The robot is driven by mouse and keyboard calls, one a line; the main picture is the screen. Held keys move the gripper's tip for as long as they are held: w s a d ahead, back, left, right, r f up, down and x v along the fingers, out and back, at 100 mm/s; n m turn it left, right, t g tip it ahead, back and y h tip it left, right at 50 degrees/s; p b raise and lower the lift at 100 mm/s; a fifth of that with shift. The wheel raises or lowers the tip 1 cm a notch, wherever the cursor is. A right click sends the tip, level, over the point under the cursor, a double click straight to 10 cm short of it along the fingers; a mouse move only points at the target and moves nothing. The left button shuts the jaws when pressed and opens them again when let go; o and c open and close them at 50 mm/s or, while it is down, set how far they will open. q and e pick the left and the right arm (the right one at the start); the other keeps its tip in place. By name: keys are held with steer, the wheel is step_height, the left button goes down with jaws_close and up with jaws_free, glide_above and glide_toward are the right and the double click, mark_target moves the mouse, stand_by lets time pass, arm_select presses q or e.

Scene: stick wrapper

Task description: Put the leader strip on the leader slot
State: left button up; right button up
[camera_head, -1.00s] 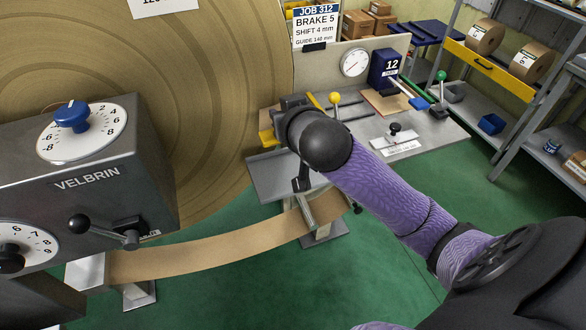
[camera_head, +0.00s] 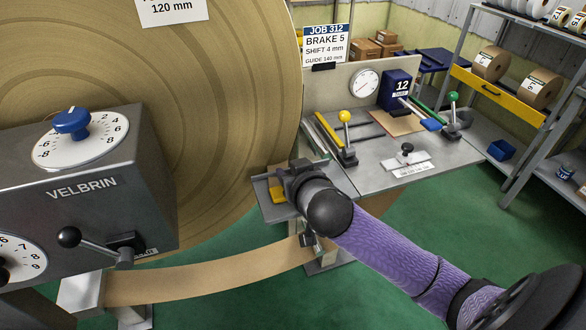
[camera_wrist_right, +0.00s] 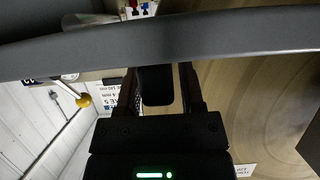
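A long tan paper strip (camera_head: 210,281) curves low from a stand at the left to a stand under the bench (camera_head: 425,180); I cannot tell whether it is the leader strip. A tan sheet (camera_head: 397,123) lies on the bench below the blue box. No slot is clearly identifiable. My right gripper (camera_head: 297,180) is by the bench's near left corner, above a small shelf with a yellow piece (camera_head: 277,191). In the wrist view its two fingers (camera_wrist_right: 158,85) stand apart, with a dark block between them that seems not gripped. My left gripper is out of view.
A huge tan roll (camera_head: 220,110) stands behind the grey VELBRIN box (camera_head: 90,185), which has a blue knob and a lever. A yellow-knobbed lever (camera_head: 345,117) and a green-knobbed lever (camera_head: 453,97) rise from the bench. Shelving (camera_head: 480,60) stands at the right. Green floor is open in front.

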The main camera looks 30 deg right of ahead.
steer(key=shift+o, duration=0.9)
